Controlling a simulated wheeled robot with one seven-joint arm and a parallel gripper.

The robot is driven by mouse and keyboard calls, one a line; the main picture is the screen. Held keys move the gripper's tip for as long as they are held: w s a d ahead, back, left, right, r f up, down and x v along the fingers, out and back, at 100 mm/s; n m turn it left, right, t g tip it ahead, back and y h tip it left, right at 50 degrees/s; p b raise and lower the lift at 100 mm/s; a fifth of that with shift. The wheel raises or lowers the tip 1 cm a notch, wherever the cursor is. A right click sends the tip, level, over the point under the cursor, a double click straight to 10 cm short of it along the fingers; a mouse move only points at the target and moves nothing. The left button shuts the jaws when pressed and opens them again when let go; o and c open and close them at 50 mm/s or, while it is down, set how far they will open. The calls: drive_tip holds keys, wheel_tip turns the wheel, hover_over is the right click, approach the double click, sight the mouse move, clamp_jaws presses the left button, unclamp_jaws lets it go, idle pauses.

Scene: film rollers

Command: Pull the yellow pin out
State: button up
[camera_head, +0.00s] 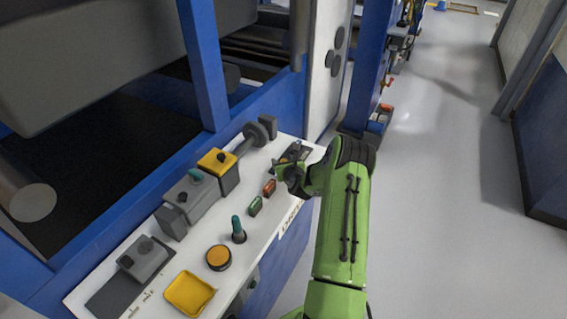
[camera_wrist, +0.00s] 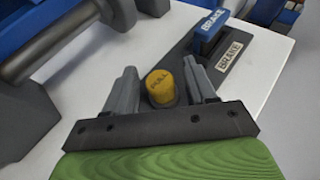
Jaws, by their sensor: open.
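A dark plate with a blue BRAKE handle (camera_wrist: 209,32) lies just beyond the pin. A grey roller (camera_wrist: 60,38) stands to the left. In the head view, red (camera_head: 269,188) and green (camera_head: 256,206) buttons, a teal-topped switch (camera_head: 238,230) and a yellow tray (camera_head: 189,293) sit nearer. Floor at right is clear.

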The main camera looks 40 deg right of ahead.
drive_tip(key=shift+w, duration=0.1)
drive_tip(key=shift+c, duration=0.2)
clamp_jaws()
drive_tip(key=shift+r, duration=0.1)
drive_tip(key=shift+r+p, duration=0.9)
drive_tip(key=shift+p, duration=0.1)
drive_tip(key=shift+f, duration=0.1)
drive_tip(key=shift+o, duration=0.2)
unclamp_jaws()
